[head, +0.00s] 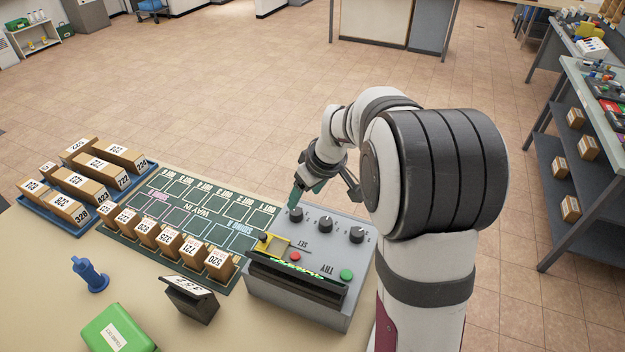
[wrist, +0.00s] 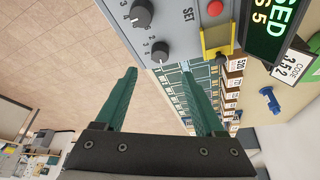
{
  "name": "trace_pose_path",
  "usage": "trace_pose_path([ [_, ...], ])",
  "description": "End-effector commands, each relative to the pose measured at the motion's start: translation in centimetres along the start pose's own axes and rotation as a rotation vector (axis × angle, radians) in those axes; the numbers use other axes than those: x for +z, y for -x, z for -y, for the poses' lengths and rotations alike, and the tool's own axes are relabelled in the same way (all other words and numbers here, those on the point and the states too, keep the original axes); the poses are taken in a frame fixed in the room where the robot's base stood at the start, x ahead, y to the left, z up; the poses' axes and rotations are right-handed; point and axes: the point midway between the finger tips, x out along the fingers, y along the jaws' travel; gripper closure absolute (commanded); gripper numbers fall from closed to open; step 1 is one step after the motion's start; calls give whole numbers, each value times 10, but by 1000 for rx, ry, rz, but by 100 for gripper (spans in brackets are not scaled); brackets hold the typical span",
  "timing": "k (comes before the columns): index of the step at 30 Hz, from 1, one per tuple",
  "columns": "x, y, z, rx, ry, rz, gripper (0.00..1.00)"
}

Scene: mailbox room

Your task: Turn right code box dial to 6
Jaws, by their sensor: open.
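The grey code box (head: 318,258) stands on the table with three black dials in a row. Its lettering is upside down in the head view, so the dial at picture left (head: 295,214) is on the box's own right. The middle dial (head: 325,224) and the other end dial (head: 356,235) are clear. My gripper (head: 303,196) points down by the picture-left dial. In the wrist view my gripper (wrist: 160,72) is open and empty, its green fingers wide apart. A dial (wrist: 159,50) shows just beyond the fingertips, between them. I cannot tell its setting surely.
The box carries a red button (head: 295,257), a green button (head: 346,275) and a yellow-framed part (head: 272,245). A card reading 352 (wrist: 293,63) stands nearby. Boxed parcels (head: 145,232) line the green mat (head: 190,208) at left. A blue stamp (head: 90,275) stands in front.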

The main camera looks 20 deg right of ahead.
Motion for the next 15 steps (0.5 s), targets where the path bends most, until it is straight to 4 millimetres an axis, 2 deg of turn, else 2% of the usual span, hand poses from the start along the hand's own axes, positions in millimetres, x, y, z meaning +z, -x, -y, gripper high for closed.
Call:
trace_pose_path([
  [1, -1, 16, -1, 4, 1, -5, 29],
  [3, -1, 35, -1, 4, 1, -4, 29],
  [6, -1, 56, -1, 2, 1, -2, 29],
  [10, 0, 70, 0, 1, 1, 0, 29],
  [15, 0, 72, 0, -1, 1, 1, 29],
])
